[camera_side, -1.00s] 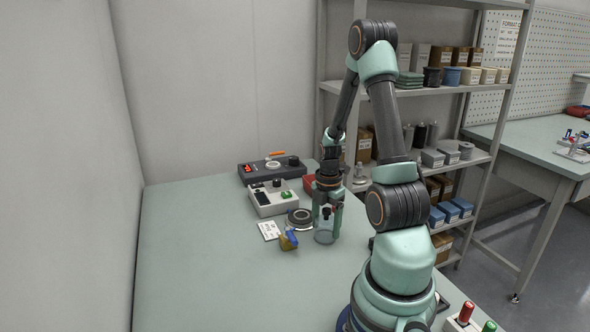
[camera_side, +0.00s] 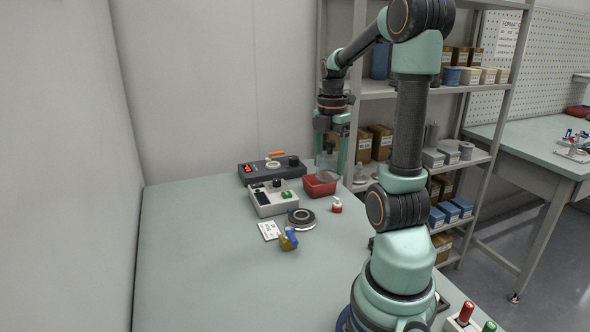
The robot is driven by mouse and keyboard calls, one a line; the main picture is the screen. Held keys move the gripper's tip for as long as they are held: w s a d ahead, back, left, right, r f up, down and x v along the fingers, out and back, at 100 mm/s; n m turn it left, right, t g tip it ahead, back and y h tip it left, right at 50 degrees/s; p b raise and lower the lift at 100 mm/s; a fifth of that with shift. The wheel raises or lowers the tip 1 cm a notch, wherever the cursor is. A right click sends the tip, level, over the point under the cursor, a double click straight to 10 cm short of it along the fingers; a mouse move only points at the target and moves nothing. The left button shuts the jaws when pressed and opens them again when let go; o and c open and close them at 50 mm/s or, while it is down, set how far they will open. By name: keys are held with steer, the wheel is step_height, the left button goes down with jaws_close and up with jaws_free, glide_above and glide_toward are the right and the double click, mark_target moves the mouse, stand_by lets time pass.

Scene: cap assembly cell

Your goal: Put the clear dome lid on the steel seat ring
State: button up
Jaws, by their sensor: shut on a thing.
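My gripper (camera_side: 330,160) is raised above the back right of the table, fingers pointing down. It is shut on the clear dome lid (camera_side: 327,176), which hangs in the air and shows as a faint see-through shape. In the picture the lid overlaps the red bin behind it. A round dark fixture with a pale metal rim, which looks like the steel seat ring (camera_side: 302,225), stands on the table to the lower left of the lid. Nothing covers its top. The exact grip on the lid is too small to tell.
The red bin (camera_side: 314,189), a small red-and-white bottle (camera_side: 336,207), a light grey control box (camera_side: 262,204) and a dark device (camera_side: 256,178) stand around the ring. A white card (camera_side: 268,230) and a blue-and-yellow item (camera_side: 288,241) lie nearer. The table's front left is clear.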

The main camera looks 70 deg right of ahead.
steer(key=shift+w+d, duration=0.2)
steer(key=shift+w, duration=0.1)
steer(key=w+d+f, duration=0.4)
steer(key=w+f, duration=0.4)
steer(key=f, duration=0.3)
steer(key=shift+w+d+f, duration=0.15)
steer(key=shift+w, duration=0.05)
steer(key=shift+f, duration=0.9)
steer(key=shift+f, duration=0.15)
steer(key=shift+f, duration=0.35)
steer(key=shift+f, duration=0.1)
stand_by(0.3)
